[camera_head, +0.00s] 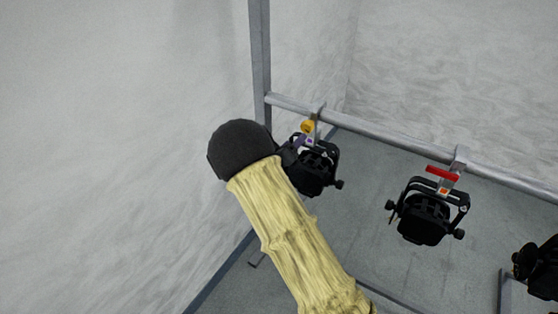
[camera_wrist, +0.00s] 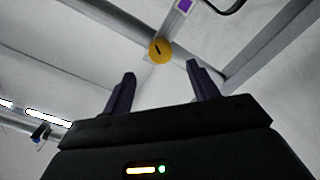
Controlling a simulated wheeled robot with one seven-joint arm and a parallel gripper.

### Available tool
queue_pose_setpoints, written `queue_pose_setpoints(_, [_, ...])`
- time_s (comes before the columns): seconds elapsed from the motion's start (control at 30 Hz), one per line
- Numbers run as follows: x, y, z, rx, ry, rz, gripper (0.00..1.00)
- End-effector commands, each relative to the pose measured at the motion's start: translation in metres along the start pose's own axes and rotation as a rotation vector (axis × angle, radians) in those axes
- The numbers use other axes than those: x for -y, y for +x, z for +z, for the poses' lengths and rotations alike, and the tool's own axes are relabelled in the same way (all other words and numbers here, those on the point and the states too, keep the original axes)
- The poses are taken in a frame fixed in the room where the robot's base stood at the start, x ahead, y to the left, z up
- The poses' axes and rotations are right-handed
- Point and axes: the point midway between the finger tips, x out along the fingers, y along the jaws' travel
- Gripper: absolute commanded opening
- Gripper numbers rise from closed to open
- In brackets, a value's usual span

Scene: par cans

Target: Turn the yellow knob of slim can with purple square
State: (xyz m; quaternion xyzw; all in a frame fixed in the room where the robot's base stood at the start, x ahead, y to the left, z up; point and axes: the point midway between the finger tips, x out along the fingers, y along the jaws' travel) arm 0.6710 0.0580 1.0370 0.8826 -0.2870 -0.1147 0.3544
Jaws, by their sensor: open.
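The slim can with the purple square (camera_head: 317,168) is a black lamp hanging from the rail, just right of my arm's dark end in the head view. Its yellow knob (camera_head: 307,127) sits on the clamp above it, near the small purple square (camera_head: 309,141). In the wrist view the round yellow knob (camera_wrist: 160,50) has a dark slot and lies beyond my open, empty gripper (camera_wrist: 160,82), roughly centred between the fingertips and apart from them. The purple square (camera_wrist: 184,5) shows at the top edge there. My arm partly hides the can's left side.
A second black can (camera_head: 425,212) with a red handle (camera_head: 442,173) and an orange square hangs to the right. Another dark lamp (camera_head: 540,267) is at the right edge. The grey rail (camera_head: 400,138) joins an upright post (camera_head: 260,50) beside the pale wall.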

Motion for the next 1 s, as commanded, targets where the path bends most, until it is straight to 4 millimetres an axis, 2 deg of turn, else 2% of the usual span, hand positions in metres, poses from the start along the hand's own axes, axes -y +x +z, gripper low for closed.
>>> queue_pose_setpoints(0.03, [0.002,-0.012,0.001,0.0,0.0,-0.003,0.59])
queue_pose_setpoints(0.2, [0.002,-0.045,0.0,-0.002,0.0,-0.003,0.59])
queue_pose_setpoints(0.4, [0.001,-0.072,0.0,0.0,0.0,0.0,0.59])
queue_pose_setpoints(0.53, [0.0,-0.078,0.0,0.0,0.0,0.001,0.59])
queue_pose_setpoints(1.0, [-0.001,-0.076,0.0,0.003,0.005,-0.006,0.59])
